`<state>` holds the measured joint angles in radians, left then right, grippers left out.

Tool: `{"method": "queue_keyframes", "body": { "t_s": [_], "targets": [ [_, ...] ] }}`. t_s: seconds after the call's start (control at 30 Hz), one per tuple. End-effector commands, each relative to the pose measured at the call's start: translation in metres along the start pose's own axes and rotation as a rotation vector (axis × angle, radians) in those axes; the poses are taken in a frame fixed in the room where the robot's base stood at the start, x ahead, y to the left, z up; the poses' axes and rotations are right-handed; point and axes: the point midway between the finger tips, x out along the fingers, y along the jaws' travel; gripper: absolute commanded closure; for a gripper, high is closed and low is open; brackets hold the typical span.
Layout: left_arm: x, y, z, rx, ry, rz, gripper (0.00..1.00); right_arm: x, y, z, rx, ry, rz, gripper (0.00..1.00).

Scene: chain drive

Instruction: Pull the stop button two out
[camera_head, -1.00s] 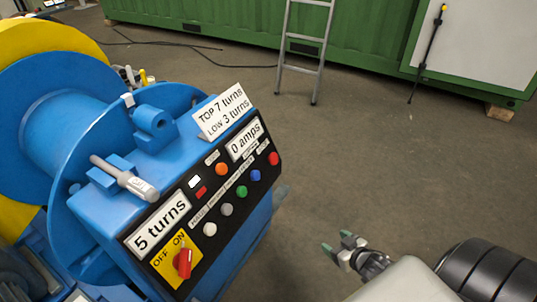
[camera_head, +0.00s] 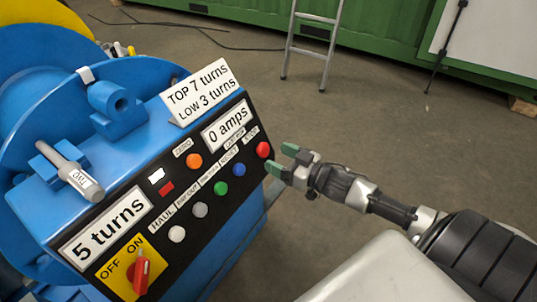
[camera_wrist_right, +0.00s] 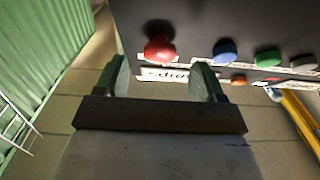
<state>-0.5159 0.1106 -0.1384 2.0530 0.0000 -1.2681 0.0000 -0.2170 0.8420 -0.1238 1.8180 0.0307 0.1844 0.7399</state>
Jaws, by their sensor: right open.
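The red stop button (camera_head: 263,150) is at the right end of the button row on the black panel (camera_head: 225,205) of the blue machine. My right gripper (camera_head: 281,160) is open and empty, just to the right of the red button and apart from it. In the right wrist view the red button (camera_wrist_right: 159,50) shows ahead of the two fingers (camera_wrist_right: 160,80), nearer the left finger. A blue button (camera_wrist_right: 225,52) shows ahead of the right finger. My left gripper is not in view.
The panel also carries a green button (camera_head: 221,188), an orange button (camera_head: 194,161) and a red switch (camera_head: 140,272) on a yellow plate. A sign (camera_head: 199,91) stands on top. A ladder (camera_head: 312,40) leans by the green container. Open floor lies right of the machine.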

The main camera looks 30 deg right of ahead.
Motion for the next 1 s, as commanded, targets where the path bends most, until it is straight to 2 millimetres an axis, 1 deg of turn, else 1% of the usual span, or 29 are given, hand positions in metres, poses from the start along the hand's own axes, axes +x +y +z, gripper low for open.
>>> {"method": "queue_keyframes", "body": {
  "t_s": [0.03, 0.1, 0.3, 0.43, 0.67, 0.7, 0.77, 1.0],
  "targets": [
    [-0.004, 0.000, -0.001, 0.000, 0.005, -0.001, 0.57, 0.009, 0.000, 0.000, -0.002, 0.004, 0.000, 0.31],
    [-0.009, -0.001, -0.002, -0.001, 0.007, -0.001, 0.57, 0.018, 0.000, -0.001, -0.001, 0.004, 0.000, 0.31],
    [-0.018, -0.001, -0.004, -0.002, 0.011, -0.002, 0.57, 0.034, 0.000, 0.000, 0.000, 0.001, 0.000, 0.31],
    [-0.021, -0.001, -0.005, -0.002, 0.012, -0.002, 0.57, 0.038, 0.000, 0.000, 0.000, 0.000, 0.000, 0.31],
    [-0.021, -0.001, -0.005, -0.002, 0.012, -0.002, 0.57, 0.038, 0.000, 0.000, 0.000, 0.000, 0.000, 0.31],
    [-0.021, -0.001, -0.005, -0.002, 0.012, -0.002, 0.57, 0.038, 0.000, 0.000, 0.000, 0.000, 0.000, 0.34],
    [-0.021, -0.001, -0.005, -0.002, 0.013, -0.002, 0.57, 0.038, 0.000, 0.000, 0.000, 0.000, 0.000, 0.43],
    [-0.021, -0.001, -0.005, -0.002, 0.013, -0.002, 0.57, 0.038, 0.000, 0.000, 0.000, 0.000, 0.000, 0.80]
  ]
}}
